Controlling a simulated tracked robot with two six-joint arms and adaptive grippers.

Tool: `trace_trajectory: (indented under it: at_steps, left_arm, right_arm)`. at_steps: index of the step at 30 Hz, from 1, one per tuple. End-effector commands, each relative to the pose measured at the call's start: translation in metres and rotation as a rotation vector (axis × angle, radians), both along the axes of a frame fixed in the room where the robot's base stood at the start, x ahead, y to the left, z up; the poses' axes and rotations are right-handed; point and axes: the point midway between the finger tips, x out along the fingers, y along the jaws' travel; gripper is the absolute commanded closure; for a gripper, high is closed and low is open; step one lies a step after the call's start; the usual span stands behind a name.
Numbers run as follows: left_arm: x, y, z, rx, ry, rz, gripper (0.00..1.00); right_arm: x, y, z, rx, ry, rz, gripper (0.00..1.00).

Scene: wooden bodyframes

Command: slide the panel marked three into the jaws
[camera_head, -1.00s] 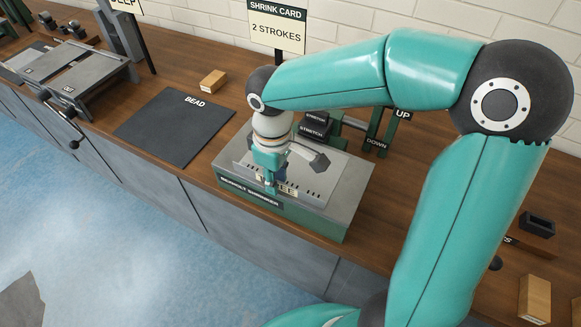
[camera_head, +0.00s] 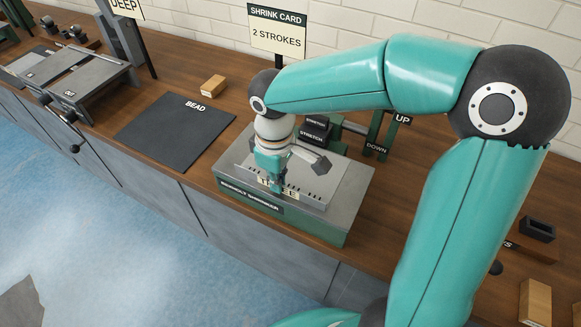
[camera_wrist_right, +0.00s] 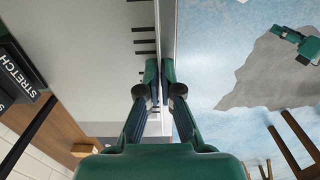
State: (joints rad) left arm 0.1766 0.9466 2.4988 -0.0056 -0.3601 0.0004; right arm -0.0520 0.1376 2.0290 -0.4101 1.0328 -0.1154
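The panel (camera_head: 322,184) is a light grey sheet lying over the top of the shrinker (camera_head: 290,215), a green and grey block. Its label, partly covered, appears to read THREE (camera_head: 289,192) along the near edge. My right gripper (camera_head: 274,187) points down at this near edge. In the right wrist view, the fingers (camera_wrist_right: 160,68) are closed to a thin gap, with the panel's thin edge between them. Dark blocks marked STRETCH (camera_head: 314,133) stand behind the panel; I cannot clearly make out the jaw opening. My left gripper is not in view.
A black BEAD mat (camera_head: 178,132) and a small wooden block (camera_head: 213,85) lie left of the shrinker. The UP/DOWN lever stand (camera_head: 384,135) is behind it at right. A SHRINK CARD sign (camera_head: 277,30) stands at the back. The bench's front edge is close.

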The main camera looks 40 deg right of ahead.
Motion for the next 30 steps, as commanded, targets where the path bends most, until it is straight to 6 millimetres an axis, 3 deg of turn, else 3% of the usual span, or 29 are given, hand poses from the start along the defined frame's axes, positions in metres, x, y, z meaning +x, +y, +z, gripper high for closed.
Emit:
trace_trajectory:
  at_steps: [30]
  left_arm:
    - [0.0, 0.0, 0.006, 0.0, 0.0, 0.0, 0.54]
  right_arm:
    - [0.013, -0.028, 0.0, 0.0, -0.001, 0.002, 1.0]
